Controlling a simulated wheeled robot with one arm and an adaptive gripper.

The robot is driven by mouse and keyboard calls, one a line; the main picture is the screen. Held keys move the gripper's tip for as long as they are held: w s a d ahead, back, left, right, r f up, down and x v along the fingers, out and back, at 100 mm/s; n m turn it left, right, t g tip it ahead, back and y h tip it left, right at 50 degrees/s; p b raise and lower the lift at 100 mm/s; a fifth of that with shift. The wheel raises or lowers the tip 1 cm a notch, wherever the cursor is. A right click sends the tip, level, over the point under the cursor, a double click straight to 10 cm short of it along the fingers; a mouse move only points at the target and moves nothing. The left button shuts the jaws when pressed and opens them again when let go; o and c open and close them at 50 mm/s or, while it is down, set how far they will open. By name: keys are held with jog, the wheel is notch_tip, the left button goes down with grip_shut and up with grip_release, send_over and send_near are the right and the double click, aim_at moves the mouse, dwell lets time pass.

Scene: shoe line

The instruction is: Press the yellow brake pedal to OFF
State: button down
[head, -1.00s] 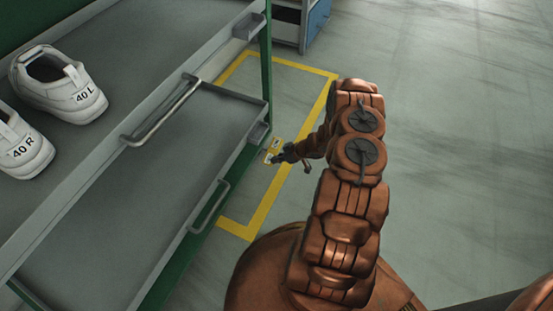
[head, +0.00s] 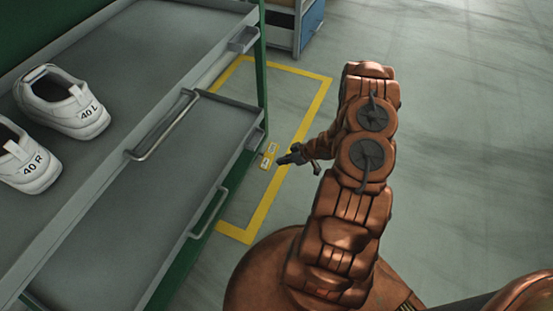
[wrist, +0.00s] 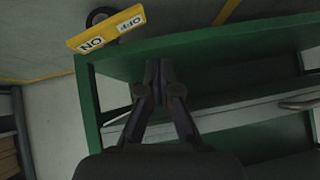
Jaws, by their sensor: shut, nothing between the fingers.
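The yellow brake pedal (head: 268,156) is low at the near right corner of the green-framed cart, in the head view. In the wrist view the pedal (wrist: 105,29) is at the upper left, with white ON and OFF labels seen upside down and a dark wheel partly hidden behind it. Which end is lower I cannot tell. My gripper (head: 281,160) is just right of the pedal in the head view and looks apart from it. In the wrist view my gripper (wrist: 158,72) is shut and empty, pointing at the green frame, with the pedal left of and beyond its tips.
The cart's upper shelf (head: 130,65) holds white shoes marked 40 L (head: 65,103) and 40 R (head: 28,165). Metal handles (head: 165,125) stick out along the cart's side. The floor at right is clear.

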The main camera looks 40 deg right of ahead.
jog(key=shift+s+d+r, duration=0.2)
jog(key=shift+s+r, duration=0.4)
jog(key=shift+s, duration=0.05)
jog(key=w+d+r+g+h+p, duration=0.1)
jog(key=w+d+r+h+p, duration=0.2)
jog(key=r, duration=0.4)
jog(key=w+d+r+h+p, duration=0.1)
jog(key=d+r+h+p, duration=0.1)
jog(key=d+r+p, duration=0.3)
notch_tip(320, 180, up, 34)
jog(key=s+m+g+h+p, duration=0.2)
jog(key=m+g+h+p, duration=0.15)
jog(key=h+p, duration=0.4)
jog(key=s+a+r+m+g+y+p, duration=0.1)
jog(key=s+a+r+p, duration=0.4)
jog(key=r, duration=0.3)
jog(key=s+a+r+m+y+p, duration=0.1)
jog(key=s+a+r+p, duration=0.2)
jog(key=s+a+r, duration=0.3)
jog(key=s+a+r+g+y+p, duration=0.1)
jog(key=s+a+r+y+p, duration=0.1)
jog(key=s+a+r+p, duration=0.2)
jog(key=s+a+r+g+y+p, duration=0.2)
jog(key=s+a+r+p, duration=0.2)
jog(key=s+a+r, duration=0.6)
jog(key=s+a, duration=0.6)
jog(key=shift+r+p, duration=0.3)
jog(key=shift+r, duration=0.1)
